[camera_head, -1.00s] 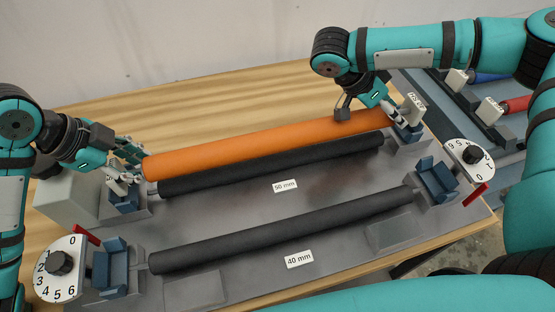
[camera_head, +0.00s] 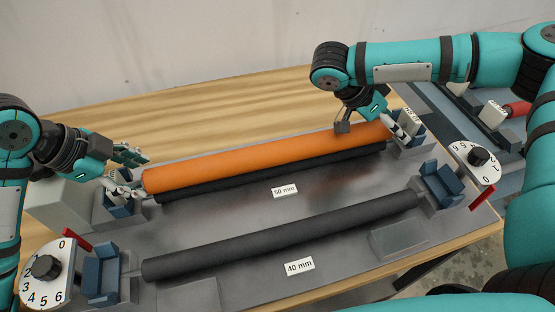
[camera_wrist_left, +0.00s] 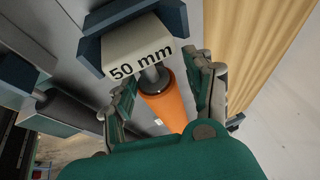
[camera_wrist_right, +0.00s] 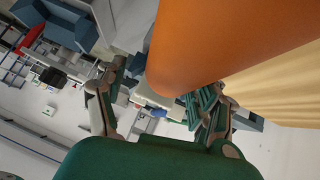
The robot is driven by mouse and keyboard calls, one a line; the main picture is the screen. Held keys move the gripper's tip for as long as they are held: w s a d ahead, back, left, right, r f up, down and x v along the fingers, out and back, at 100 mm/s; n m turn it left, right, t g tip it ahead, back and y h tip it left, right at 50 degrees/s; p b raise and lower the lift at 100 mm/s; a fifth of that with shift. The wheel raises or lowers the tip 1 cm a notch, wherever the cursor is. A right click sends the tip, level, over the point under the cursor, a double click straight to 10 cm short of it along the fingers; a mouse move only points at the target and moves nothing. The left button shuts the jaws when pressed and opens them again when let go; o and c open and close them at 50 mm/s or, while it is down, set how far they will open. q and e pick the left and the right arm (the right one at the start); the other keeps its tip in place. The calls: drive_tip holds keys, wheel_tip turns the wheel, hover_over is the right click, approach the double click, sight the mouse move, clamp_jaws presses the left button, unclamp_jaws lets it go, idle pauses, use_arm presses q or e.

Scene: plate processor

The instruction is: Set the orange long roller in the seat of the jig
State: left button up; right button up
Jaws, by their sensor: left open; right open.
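The orange long roller (camera_head: 265,157) lies along the back of the grey jig (camera_head: 235,210), behind the black 50 mm roller. In the left wrist view its near end (camera_wrist_left: 167,108) has a steel shaft that reaches a white block marked 50 mm (camera_wrist_left: 137,47) between blue supports. I cannot tell how fully the shaft sits there. My left gripper (camera_head: 135,175) is open, its fingers spread on both sides of that end. My right gripper (camera_head: 372,128) is open at the far end, fingers on either side of the roller (camera_wrist_right: 215,45); the far seat is partly hidden by it.
A black roller (camera_head: 275,172) lies just in front of the orange one, and another black roller (camera_head: 285,235) lies by the 40 mm label (camera_head: 300,266). Numbered dials stand at the left (camera_head: 45,268) and right (camera_head: 478,157). A red roller (camera_head: 518,105) lies on a rack at the right.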

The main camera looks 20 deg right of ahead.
drive_tip(key=shift+w+f, duration=0.15)
use_arm(q)
drive_tip(key=v, duration=0.7)
drive_tip(key=shift+s+a+r, duration=0.15)
drive_tip(key=shift+a+r, duration=0.05)
drive_tip(key=shift+r, duration=0.1)
use_arm(e)
drive_tip(key=shift+a, duration=0.1)
drive_tip(key=v, duration=1.2)
